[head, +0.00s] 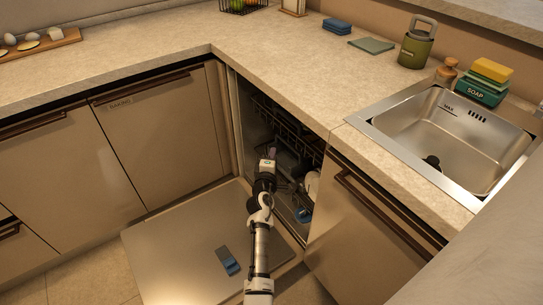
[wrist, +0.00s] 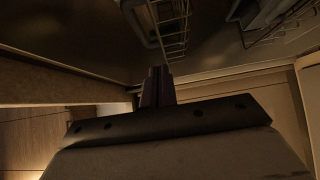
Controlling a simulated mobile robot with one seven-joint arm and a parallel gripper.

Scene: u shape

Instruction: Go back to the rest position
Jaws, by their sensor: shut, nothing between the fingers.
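My gripper (wrist: 157,88) is shut and empty in the wrist view, its fingers pressed together. In the wrist view a wire rack (wrist: 172,30) is seen beyond the fingers at the top.
The dishwasher door (head: 180,255) lies folded down, with a small blue item (head: 227,261) on it. The counter (head: 290,60) runs above, with a sink (head: 455,130) at right. Cabinet fronts (head: 160,140) stand left of the opening.

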